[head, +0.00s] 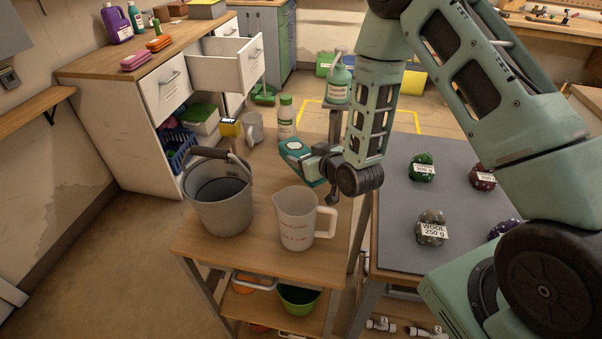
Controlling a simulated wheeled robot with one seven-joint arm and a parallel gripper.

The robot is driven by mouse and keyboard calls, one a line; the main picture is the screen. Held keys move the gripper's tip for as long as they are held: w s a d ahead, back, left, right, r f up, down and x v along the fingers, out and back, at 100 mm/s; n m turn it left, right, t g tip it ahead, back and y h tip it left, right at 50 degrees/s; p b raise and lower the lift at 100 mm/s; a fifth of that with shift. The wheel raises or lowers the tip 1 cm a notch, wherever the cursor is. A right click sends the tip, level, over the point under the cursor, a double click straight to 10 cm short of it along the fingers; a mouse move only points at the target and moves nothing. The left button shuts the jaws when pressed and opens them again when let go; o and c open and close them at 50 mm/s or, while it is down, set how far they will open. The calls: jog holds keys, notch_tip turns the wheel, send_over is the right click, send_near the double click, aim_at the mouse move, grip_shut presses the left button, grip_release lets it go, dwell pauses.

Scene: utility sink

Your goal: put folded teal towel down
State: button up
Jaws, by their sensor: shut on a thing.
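The folded teal towel (296,149) appears as a small teal bundle with a paler top at the end of my arm. My gripper (311,167) is shut on it, with the wrist to its right. The towel is over the far right part of the wooden cart top (205,238). I cannot tell whether it touches the wood. The fingertips are small and partly hidden.
A grey bucket (220,205) and a clear measuring jug (295,222) stand at the cart's front. Labelled wool balls (432,228) lie on the grey worktop right. A drawer (225,70) hangs open.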

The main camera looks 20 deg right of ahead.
jog(key=shift+f, duration=2.5)
jog(key=shift+f, duration=0.15)
jog(key=o, duration=1)
